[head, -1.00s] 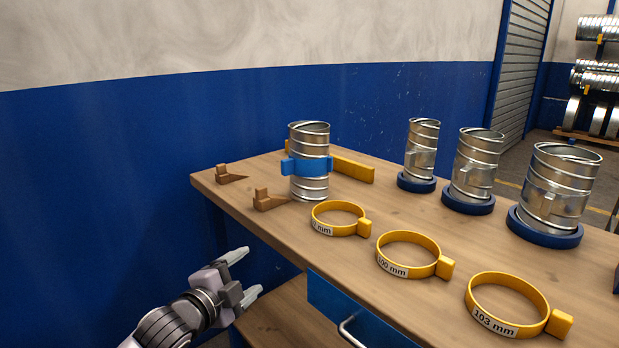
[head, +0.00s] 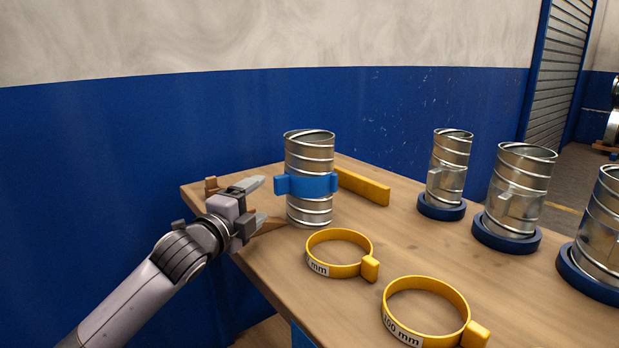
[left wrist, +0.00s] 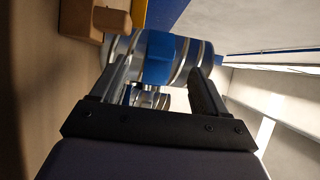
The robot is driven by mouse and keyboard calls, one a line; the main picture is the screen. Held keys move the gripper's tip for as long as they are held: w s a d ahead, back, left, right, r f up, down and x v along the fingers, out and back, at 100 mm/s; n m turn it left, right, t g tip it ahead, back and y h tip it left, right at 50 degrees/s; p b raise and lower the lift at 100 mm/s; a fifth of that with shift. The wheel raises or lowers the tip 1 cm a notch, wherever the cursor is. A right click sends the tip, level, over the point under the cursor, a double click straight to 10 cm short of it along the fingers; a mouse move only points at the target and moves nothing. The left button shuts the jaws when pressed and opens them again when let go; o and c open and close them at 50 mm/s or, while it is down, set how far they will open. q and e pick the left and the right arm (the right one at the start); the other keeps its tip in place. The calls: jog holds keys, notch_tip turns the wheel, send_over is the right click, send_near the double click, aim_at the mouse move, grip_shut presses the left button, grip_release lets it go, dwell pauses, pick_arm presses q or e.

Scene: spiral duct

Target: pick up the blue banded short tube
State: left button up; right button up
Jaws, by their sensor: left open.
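The blue banded short tube (head: 309,211) stands upright near the far left end of the wooden workbench, a spiral metal tube with a blue band (head: 310,185) around its middle. My left gripper (head: 260,202) is open and empty, just left of the tube, its fingers pointing at it. In the left wrist view the tube (left wrist: 120,47) and its blue band (left wrist: 158,58) lie ahead, between and beyond the open fingers (left wrist: 163,82). I cannot tell whether a finger touches it. My right gripper is not in view.
Brown wooden blocks (head: 211,185) sit near the left edge, partly behind my gripper. A yellow bar (head: 363,187) lies behind the tube. Yellow rings (head: 339,270) lie in front. Three metal tubes (head: 449,175) stand on blue bases to the right. The blue wall (head: 110,150) is close behind.

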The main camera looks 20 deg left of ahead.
aim_at(277, 187)
pick_arm(q)
jog(key=shift+w+d+r, duration=0.1)
jog(key=shift+w+d, duration=0.05)
jog(key=shift+w, duration=0.75)
jog(key=shift+w+d, duration=0.2)
jog(key=shift+w, duration=0.75)
jog(key=shift+w+d+r, duration=0.1)
jog(key=shift+w+d, duration=0.05)
jog(key=shift+w, duration=0.75)
jog(key=shift+c, duration=0.3)
jog(key=c, duration=1)
grip_shut()
jog(key=shift+r, duration=0.1)
